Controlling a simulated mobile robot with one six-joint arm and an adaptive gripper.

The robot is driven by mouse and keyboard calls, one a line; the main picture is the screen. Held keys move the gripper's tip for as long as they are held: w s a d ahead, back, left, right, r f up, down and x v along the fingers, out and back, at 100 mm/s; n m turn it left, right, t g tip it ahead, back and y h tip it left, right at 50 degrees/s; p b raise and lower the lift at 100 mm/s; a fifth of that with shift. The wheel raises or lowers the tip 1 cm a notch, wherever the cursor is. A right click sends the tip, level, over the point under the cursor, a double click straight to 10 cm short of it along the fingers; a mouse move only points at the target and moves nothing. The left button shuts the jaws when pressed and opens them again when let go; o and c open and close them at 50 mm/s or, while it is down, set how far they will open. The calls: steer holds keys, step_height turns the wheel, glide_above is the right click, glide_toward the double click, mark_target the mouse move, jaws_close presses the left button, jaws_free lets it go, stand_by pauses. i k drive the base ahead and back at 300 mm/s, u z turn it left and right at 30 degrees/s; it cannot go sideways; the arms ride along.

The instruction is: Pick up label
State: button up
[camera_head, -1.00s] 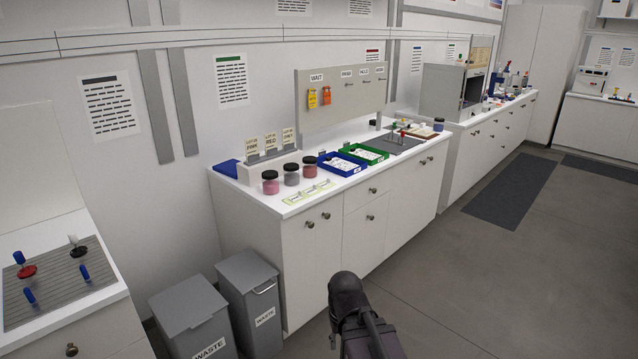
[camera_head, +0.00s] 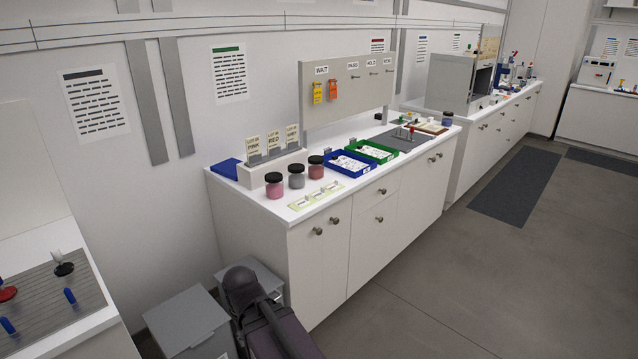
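Several things could be the label. Three cream lot cards stand in a grey holder (camera_head: 272,165) at the bench's left: PINK (camera_head: 254,146), RED (camera_head: 273,142) and a third (camera_head: 292,137), whose word is hard to read. A yellow tag (camera_head: 318,92) and an orange tag (camera_head: 333,89) hang under WAIT on the grey board. A pale green strip (camera_head: 316,195) with small white pieces lies at the bench's front edge. My dark arm shows at the bottom, well short of the bench; my gripper's fingers are not visible.
Three black-lidded jars, pink (camera_head: 275,190), grey (camera_head: 297,181) and red (camera_head: 316,172), stand before the holder. Blue (camera_head: 345,171) and green (camera_head: 392,156) trays sit to their right. Grey waste bins (camera_head: 183,318) stand at the bench's left end.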

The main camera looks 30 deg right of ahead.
mark_target(332, 187)
steer(key=u, duration=0.05)
steer(key=i, duration=0.75)
steer(key=z, duration=0.7)
steer(key=i, duration=0.65)
steer(key=z, duration=0.4)
